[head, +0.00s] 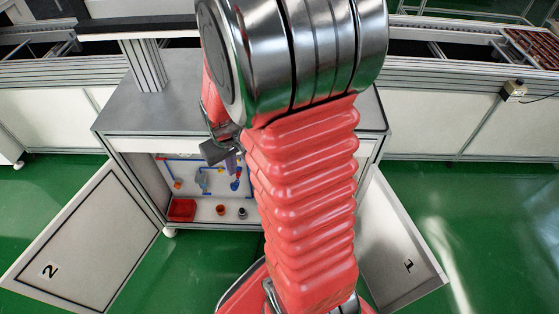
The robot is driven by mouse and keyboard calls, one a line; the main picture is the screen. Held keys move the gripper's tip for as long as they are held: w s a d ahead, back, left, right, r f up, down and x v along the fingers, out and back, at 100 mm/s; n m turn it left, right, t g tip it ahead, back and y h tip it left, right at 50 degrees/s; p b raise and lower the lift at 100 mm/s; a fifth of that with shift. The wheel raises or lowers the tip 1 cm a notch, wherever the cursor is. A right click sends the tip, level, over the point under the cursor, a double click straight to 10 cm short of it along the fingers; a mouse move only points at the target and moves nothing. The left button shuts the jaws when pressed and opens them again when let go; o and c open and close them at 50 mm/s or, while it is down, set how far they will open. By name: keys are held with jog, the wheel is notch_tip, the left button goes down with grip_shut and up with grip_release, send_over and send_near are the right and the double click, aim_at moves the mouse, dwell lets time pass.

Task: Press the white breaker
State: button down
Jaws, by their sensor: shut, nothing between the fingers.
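No white breaker can be made out; my red arm hides the right part of the open cabinet (150,146). My gripper (231,164) shows small and partly covered at the left edge of the arm, in front of the cabinet opening. Its fingers look closed and hold nothing. Behind it, the cabinet's back panel carries blue pipes (208,194) with small orange and blue fittings. I cannot tell from this view whether the gripper touches anything.
The cabinet door marked 2 (90,245) stands open at left, the door marked 1 (395,245) at right. A red bin (182,210) and small cups (221,210) sit on the cabinet floor. A small box (515,89) hangs on the conveyor frame. Green floor is clear at far right.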

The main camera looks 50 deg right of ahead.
jog(key=w+d+f+n+t+h, duration=0.1)
jog(key=d+f, duration=0.6)
jog(key=f, duration=0.5)
jog(key=d+f+n+t+h, duration=0.1)
jog(key=d+f, duration=0.6)
jog(key=f, duration=0.5)
jog(key=w+d+f+n+t+h, duration=0.1)
jog(key=d+f+n+h, duration=0.1)
jog(key=d+f, duration=0.75)
jog(key=s+f+n+t+h, duration=0.3)
jog(key=s+f+t+h, duration=0.15)
jog(key=f, duration=0.65)
jog(key=s+r+n+h, duration=0.1)
jog(key=s+r+n+t+h, duration=0.1)
jog(key=s, duration=0.1)
jog(key=s+n+h, duration=0.1)
jog(key=s, duration=0.1)
jog(key=shift+s+d+r+n+t, duration=0.1)
jog(key=shift+r+n+t, duration=0.2)
jog(key=shift+r, duration=0.1)
jog(key=x, duration=1.4)
